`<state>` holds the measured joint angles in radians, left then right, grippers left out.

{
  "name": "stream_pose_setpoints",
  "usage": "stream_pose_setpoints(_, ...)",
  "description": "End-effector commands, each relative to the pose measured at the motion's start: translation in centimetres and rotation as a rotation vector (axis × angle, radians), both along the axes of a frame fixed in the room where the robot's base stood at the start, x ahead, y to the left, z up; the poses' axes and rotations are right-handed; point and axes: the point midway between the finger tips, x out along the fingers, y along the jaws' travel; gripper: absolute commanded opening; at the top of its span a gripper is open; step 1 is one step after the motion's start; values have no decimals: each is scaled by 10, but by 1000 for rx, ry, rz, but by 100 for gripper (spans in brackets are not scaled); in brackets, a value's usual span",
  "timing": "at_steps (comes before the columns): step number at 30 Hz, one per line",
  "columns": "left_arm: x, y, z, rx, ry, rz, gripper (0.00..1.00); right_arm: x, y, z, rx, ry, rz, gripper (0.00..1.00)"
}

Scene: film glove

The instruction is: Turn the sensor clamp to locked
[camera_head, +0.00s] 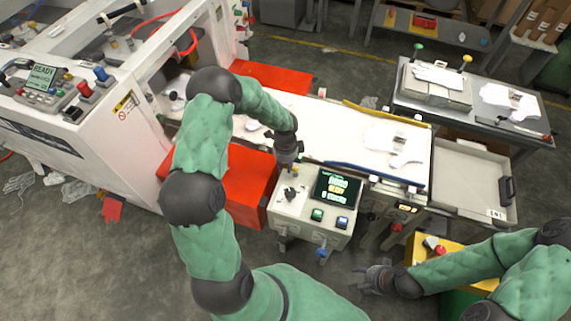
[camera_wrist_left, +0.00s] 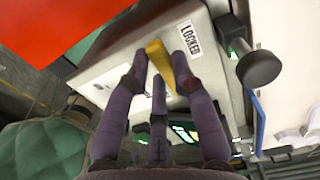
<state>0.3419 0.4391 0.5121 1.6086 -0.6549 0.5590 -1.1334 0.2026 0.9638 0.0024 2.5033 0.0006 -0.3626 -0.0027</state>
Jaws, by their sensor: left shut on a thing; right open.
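The clamp's yellow lever (camera_wrist_left: 156,50) is between my left gripper's fingers (camera_wrist_left: 162,68) in the left wrist view, with its upper end close to a white LOCKED label (camera_wrist_left: 189,40). My left gripper (camera_head: 289,160) is shut on the lever at the back of the white control box (camera_head: 292,221) in the head view. The lever is mostly hidden there by the hand. I cannot tell whether the clamp has reached locked. My right gripper (camera_head: 366,276) is open and empty, low and right of the box.
The box has a screen (camera_head: 337,187), a black knob (camera_head: 290,193) and green and blue buttons. Red panels (camera_head: 252,190) flank the white conveyor (camera_head: 345,138). A dark cylinder-ended post (camera_wrist_left: 259,69) stands right of the lever. A grey bin (camera_head: 470,180) stands at the right.

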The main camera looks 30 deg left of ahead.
Motion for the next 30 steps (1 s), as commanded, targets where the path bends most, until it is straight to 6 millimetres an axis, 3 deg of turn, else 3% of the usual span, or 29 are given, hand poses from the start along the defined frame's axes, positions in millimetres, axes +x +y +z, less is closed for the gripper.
stream_pose_setpoints(9, 0, 0, 0, 0, -1, -4, 0, 0, 0, 0, 0, 0, 0, 54)
stream_pose_setpoints(10, 0, 0, 0, 0, -1, -4, 28, 0, 0, 0, 0, 0, 0, 54)
stream_pose_setpoints(12, 0, 0, 0, 0, -1, -4, 47, 0, 0, 0, 0, 0, 0, 54)
stream_pose_setpoints(23, 0, 0, 1, 0, -1, -2, 49, 0, 0, 0, 0, 0, 0, 54)
stream_pose_setpoints(30, 1, 1, 29, 2, -5, -1, 49, 0, 0, 0, 0, 0, 0, 54)
